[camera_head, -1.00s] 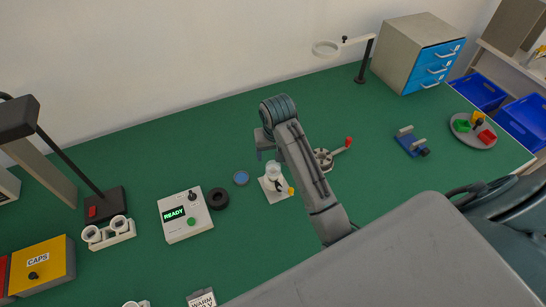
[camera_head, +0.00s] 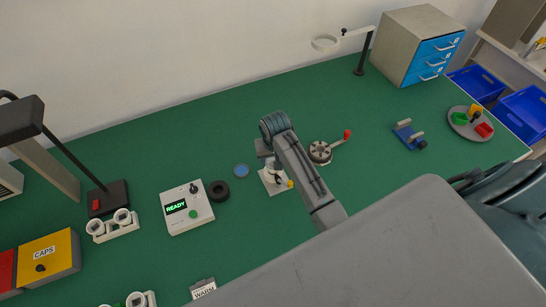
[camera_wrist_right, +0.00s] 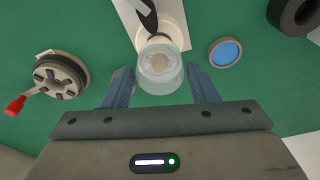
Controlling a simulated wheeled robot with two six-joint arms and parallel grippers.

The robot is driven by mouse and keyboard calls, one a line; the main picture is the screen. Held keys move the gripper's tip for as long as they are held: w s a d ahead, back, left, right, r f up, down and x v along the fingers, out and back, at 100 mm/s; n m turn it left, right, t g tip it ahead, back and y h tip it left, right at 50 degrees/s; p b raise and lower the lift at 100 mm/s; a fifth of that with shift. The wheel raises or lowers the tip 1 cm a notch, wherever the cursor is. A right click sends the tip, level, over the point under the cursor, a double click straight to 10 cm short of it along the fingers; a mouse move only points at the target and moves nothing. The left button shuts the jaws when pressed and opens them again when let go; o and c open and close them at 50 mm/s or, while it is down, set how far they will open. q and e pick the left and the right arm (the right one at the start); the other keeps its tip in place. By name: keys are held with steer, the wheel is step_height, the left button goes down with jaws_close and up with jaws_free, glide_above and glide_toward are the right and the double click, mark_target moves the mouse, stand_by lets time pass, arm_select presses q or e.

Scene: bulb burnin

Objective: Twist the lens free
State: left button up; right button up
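The lens appears to be the clear, frosted round piece (camera_wrist_right: 160,70) on a white fixture (camera_wrist_right: 181,30) in the right wrist view. My right gripper (camera_wrist_right: 160,78) is open, with one finger on each side of the lens and visible gaps between. The gripper also shows over the fixture in the head view (camera_head: 268,158). My left gripper is not in view.
A blue disc (camera_head: 241,171) and a black ring (camera_head: 218,190) lie left of the fixture. A control box (camera_head: 187,212) reading READY stands further left. A round grey device with a red-knobbed handle (camera_head: 320,152) is close on the right. Green table shows between them.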

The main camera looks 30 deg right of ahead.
steer(key=c, duration=0.5)
steer(key=shift+n, duration=1.8)
steer(key=shift+d+n+y, duration=0.1)
steer(key=shift+n+y, duration=0.4)
steer(key=shift+n, duration=1)
steer(key=o, duration=1)
steer(key=shift+r, duration=0.1)
